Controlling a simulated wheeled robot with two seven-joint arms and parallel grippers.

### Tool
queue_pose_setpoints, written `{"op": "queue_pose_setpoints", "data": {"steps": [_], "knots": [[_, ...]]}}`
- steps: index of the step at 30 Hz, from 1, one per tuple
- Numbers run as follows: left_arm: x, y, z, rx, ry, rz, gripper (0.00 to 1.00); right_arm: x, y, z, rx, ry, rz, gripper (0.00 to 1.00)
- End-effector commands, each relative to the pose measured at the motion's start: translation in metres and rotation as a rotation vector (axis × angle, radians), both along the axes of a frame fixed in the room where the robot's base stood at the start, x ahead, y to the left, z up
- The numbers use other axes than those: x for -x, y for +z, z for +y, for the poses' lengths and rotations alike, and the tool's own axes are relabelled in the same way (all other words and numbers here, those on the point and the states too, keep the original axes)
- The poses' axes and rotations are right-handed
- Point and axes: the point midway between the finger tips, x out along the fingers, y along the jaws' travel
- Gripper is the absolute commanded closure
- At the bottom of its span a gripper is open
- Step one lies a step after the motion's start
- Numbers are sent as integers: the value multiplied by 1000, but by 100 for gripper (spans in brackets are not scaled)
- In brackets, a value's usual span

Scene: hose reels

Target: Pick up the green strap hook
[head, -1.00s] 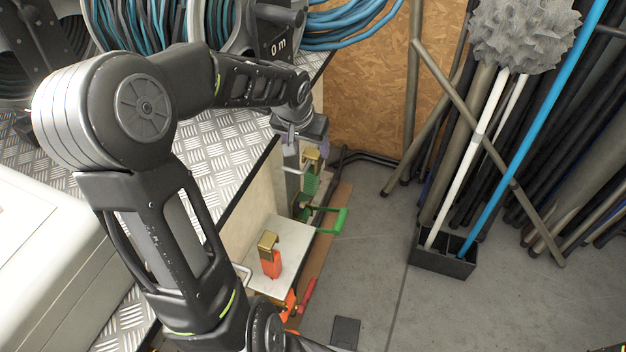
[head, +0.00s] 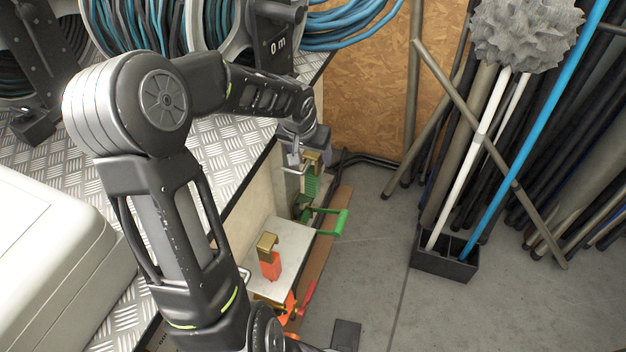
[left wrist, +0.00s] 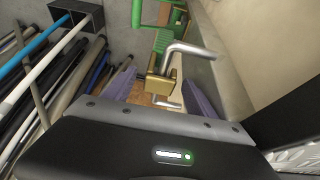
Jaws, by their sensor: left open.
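The green strap hook is a brass hook (head: 313,159) on a green webbing strap (head: 311,185), at the side of the bench below the metal deck edge. In the left wrist view the brass hook (left wrist: 158,85) is close in front of the palm, with the green strap (left wrist: 162,42) running away behind it. My left gripper (left wrist: 160,88) is open, its purple fingers on either side of the hook. I see no clear contact. In the head view the left gripper (head: 308,142) is just above the hook, partly hidden by its own wrist. My right gripper is not in view.
A metal bar (left wrist: 190,50) passes close beside the hook. An orange strap with a brass hook (head: 267,243) stands on the pale shelf (head: 290,238) below. A green ratchet handle (head: 340,222) juts out nearby.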

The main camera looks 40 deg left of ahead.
Motion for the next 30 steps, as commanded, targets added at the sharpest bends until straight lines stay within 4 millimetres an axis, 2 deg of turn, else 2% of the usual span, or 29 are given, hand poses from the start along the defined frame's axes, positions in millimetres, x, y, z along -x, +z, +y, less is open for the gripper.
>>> {"op": "queue_pose_setpoints", "data": {"steps": [9,30], "knots": [[0,0,0,0,0,1,36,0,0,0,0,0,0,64],[0,0,0,0,0,1,93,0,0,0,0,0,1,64]]}}
